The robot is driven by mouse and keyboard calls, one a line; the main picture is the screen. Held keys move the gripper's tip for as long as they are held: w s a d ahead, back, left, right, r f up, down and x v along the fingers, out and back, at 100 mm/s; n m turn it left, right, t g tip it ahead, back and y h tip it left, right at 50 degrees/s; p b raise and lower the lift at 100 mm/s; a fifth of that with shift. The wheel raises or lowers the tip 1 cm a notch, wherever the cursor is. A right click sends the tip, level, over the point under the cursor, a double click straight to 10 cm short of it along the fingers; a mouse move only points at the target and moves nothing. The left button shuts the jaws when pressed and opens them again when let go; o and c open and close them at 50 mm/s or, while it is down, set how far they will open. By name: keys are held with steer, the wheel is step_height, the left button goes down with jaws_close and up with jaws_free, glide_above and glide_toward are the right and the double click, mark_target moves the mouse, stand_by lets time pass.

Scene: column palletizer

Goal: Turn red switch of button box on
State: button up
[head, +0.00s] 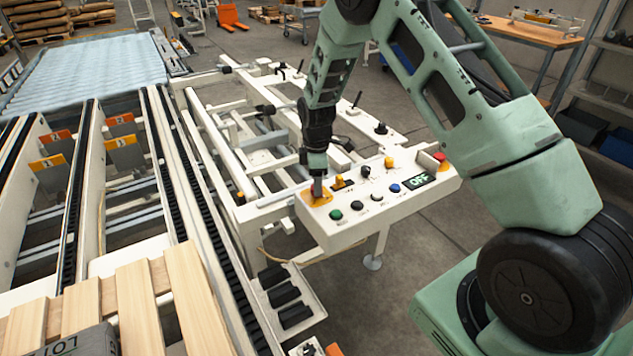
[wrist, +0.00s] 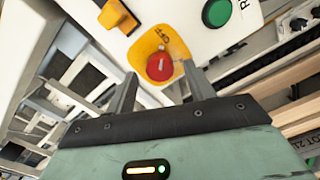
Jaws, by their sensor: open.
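The white button box (head: 345,224) stands on a post in the middle of the head view. Its red switch (wrist: 160,66) is a round red knob on a yellow plate (wrist: 147,43), seen in the wrist view. In the head view the yellow plate (head: 309,198) shows at the box's left end, with the knob mostly hidden by my gripper. My gripper (head: 317,187) points down over that plate. In the wrist view its two fingers (wrist: 158,90) are apart, on either side of the knob's lower edge. I cannot tell whether they touch it.
White conveyor frames (head: 225,130) lie left and behind. Wooden slats (head: 140,300) are at lower left.

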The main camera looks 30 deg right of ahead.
steer(key=shift+f, duration=0.75)
steer(key=c, duration=1)
